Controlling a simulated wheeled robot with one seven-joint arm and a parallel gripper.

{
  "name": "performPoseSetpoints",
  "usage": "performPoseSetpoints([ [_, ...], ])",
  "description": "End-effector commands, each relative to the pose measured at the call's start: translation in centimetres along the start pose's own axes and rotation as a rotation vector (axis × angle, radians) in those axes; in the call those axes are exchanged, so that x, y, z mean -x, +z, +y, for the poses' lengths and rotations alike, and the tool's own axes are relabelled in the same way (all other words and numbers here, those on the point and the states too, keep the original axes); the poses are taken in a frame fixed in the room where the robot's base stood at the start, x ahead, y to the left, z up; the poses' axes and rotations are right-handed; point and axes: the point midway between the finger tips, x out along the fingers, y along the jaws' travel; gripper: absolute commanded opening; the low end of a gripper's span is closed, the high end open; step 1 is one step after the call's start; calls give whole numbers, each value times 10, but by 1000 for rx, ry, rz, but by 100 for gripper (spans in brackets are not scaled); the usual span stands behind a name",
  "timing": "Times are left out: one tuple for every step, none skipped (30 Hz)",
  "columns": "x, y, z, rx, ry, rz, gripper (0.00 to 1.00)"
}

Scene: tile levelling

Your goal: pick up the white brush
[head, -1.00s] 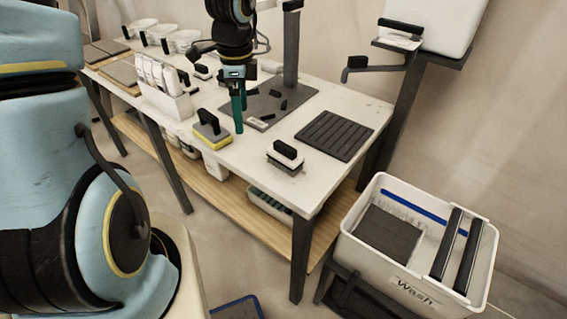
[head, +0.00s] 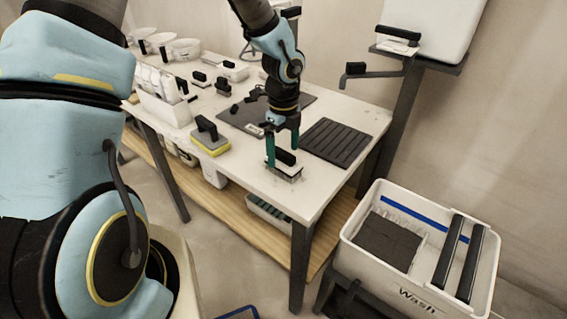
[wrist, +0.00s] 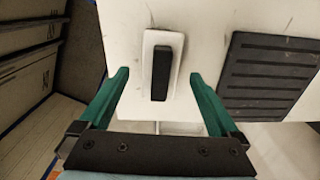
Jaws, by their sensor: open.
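The white brush (head: 287,175) has a pale body and a black handle. It lies near the front corner of the white table. My gripper (head: 283,156) is open, its two green fingers pointing down above the brush. In the wrist view the brush (wrist: 175,50) lies ahead of and between the open fingers (wrist: 160,76). The fingers stand either side of its line, and no contact shows. In the head view the fingers partly cover the handle.
A yellow-edged float (head: 212,147) stands left of the brush. A black ribbed mat (head: 338,142) lies to the right, also in the wrist view (wrist: 268,72). A dark grey mat (head: 232,117) lies behind. A white wash tub (head: 365,262) stands beside the table.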

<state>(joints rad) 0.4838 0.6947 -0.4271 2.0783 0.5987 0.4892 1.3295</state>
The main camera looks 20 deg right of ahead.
Motion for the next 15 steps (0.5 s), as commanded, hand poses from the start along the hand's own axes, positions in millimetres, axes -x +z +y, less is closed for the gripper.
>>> performPoseSetpoints([
  [-6, -1, 0, -3, 5, 1, 98],
  [-11, -1, 0, -3, 4, 1, 98],
  [-17, -1, 0, -2, 4, 1, 98],
  [-20, 0, 0, -1, 3, 0, 98],
  [-24, -1, 0, -1, 3, 1, 98],
  [-27, -1, 0, -2, 2, 0, 98],
  [-28, 0, 0, -2, 2, 0, 98],
  [-30, 0, 0, -2, 2, -1, 98],
  [-30, 0, 0, -1, 1, -1, 98],
  [-31, 0, 0, -1, 1, -1, 98],
  [-31, 0, 0, 0, 0, -1, 98],
  [-31, 0, 0, 0, 0, -1, 98],
  [-31, 0, 0, 0, 0, -1, 98],
  [-31, 0, 0, 0, 0, -1, 98],
  [-30, 0, 0, 0, 0, -1, 95],
])
